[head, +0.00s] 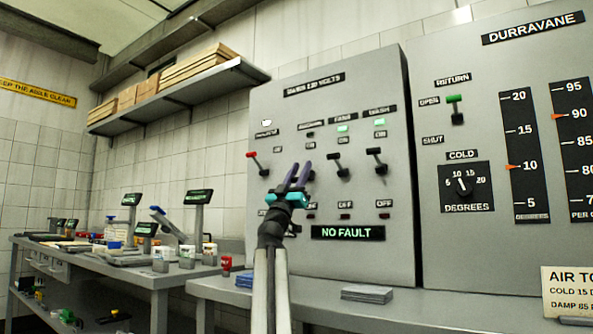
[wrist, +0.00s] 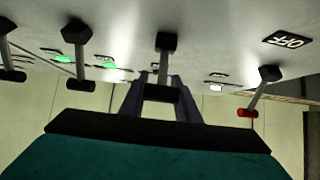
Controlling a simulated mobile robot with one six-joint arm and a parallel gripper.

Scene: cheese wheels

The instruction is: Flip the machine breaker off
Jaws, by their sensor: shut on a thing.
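The grey breaker panel (head: 385,80) carries a row of levers. My gripper (head: 300,168) reaches up to the second lever from the left, under a label too blurred to read surely. In the wrist view my gripper (wrist: 162,100) has its two fingers around the black knob (wrist: 162,94) of that lever. Its stem runs from the knob to a dark pivot (wrist: 166,42) on the panel. My gripper hides this lever in the head view, and I cannot tell its exact tilt. The small lamp (head: 310,134) above it looks dark.
A red-tipped lever (head: 251,155) stands left of my gripper, and two black-tipped levers (head: 335,157) (head: 375,152) stand right, below green lamps. All three tilt up. The display (head: 347,233) reads NO FAULT. A grey bench (head: 420,308) runs below the panel.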

